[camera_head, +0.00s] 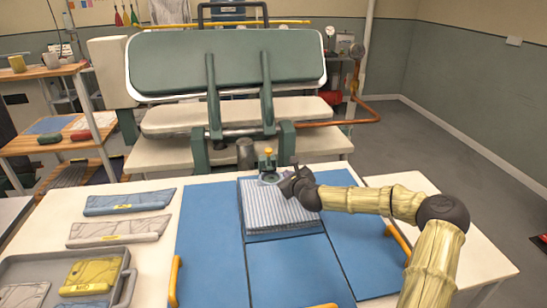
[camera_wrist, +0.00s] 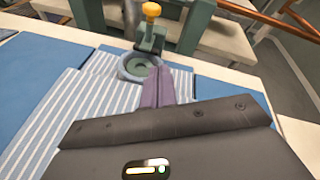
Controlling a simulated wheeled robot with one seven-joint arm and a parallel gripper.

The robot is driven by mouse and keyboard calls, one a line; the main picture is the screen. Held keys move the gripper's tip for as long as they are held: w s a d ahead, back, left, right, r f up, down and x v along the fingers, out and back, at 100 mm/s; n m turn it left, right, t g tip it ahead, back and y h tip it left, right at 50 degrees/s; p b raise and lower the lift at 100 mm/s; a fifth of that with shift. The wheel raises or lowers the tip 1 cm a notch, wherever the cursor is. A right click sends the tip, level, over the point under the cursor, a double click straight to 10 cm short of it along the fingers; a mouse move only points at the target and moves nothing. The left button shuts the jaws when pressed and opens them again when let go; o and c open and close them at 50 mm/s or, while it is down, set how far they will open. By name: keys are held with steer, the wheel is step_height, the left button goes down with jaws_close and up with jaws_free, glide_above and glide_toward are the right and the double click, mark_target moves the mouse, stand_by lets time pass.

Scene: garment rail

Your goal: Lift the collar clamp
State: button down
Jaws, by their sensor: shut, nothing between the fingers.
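The collar clamp (camera_head: 268,167) has a yellow knob on a green post and a grey ring at its foot. It stands at the back edge of a folded blue-and-white striped shirt (camera_head: 272,212). In the wrist view the clamp (camera_wrist: 150,40) is just beyond my fingers, with its ring lying over the shirt's far edge. My gripper (camera_head: 285,187) is just to the front right of the clamp, low over the shirt. In the wrist view my gripper's purple fingers (camera_wrist: 158,80) are together and empty, pointing at the ring. I cannot tell whether they touch it.
A large green press (camera_head: 228,65) stands behind the table. Blue panels (camera_head: 207,225) cover the middle of the table, with yellow handles at the sides. Packed flat items (camera_head: 120,231) and a grey tray (camera_head: 125,283) lie on the left. White tabletop on the right is bare.

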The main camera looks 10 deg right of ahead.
steer(key=shift+s+d, duration=0.1)
steer(key=shift+s, duration=0.3)
steer(key=shift+d, duration=0.15)
steer(key=shift+w+d, duration=0.1)
steer(key=shift+w, duration=0.1)
steer(key=p, duration=0.2)
glide_toward(268, 158)
steer(key=w+d+f, duration=0.2)
steer(key=f, duration=0.1)
steer(key=w+f, duration=0.1)
steer(key=w, duration=0.1)
steer(key=shift+d+f, duration=0.25)
steer(key=shift+d, duration=0.15)
steer(key=shift+w+a+r+p, duration=0.45)
steer(key=shift+w+r+p, duration=0.05)
steer(key=shift+r, duration=0.25)
steer(key=shift+w+a+r+p, duration=0.45)
steer(key=shift+w+r, duration=0.05)
steer(key=shift+r, duration=0.2)
steer(key=shift+d+r+p, duration=0.1)
steer(key=shift+r+p, duration=0.05)
steer(key=shift+p, duration=0.15)
steer(key=shift+w, duration=0.1)
steer(key=shift+r+p, duration=0.2)
steer(key=shift+p, duration=0.35)
